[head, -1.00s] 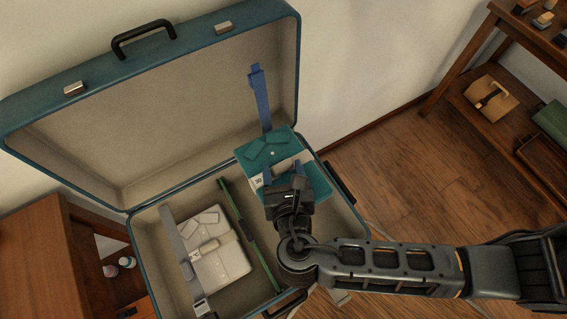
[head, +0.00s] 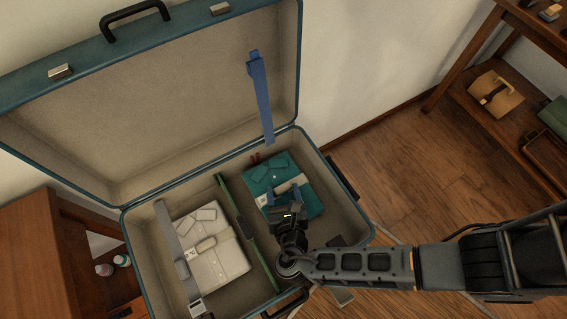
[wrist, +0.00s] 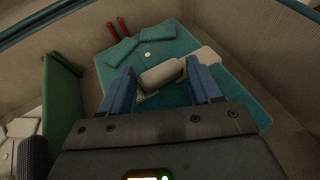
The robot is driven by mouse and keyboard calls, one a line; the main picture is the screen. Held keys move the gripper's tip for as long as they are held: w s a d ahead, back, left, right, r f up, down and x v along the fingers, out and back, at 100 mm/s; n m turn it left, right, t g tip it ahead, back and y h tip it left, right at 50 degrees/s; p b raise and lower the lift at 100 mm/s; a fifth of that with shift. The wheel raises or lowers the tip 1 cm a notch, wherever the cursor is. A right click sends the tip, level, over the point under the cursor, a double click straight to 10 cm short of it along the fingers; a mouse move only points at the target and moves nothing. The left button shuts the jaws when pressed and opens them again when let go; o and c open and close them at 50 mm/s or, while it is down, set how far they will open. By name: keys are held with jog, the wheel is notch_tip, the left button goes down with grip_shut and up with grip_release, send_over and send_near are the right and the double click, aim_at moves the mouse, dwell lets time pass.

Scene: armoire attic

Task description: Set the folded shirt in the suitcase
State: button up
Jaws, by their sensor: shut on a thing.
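The teal folded shirt (head: 263,172) has a pale band with a raised roll around it. My gripper (head: 283,192) is shut on this roll, seen between the blue fingers in the wrist view (wrist: 162,72). The shirt is inside the right compartment of the open suitcase (head: 146,262), below the rim and slightly turned. Whether its underside touches the floor of the case is hidden. A cream folded shirt (head: 226,262) lies in the left compartment.
A green divider (head: 246,232) parts the compartments. A grey strap (head: 171,235) lies over the cream shirt's left side. A blue strap (head: 262,100) hangs near the lid's right edge. Two red items (wrist: 118,27) lie behind the teal shirt. A shelf (head: 500,125) stands right.

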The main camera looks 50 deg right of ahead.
jog(key=shift+f, duration=0.45)
jog(key=shift+f, duration=0.1)
jog(key=o, duration=1.2)
jog(key=v, duration=1.2)
jog(key=shift+p, duration=0.3)
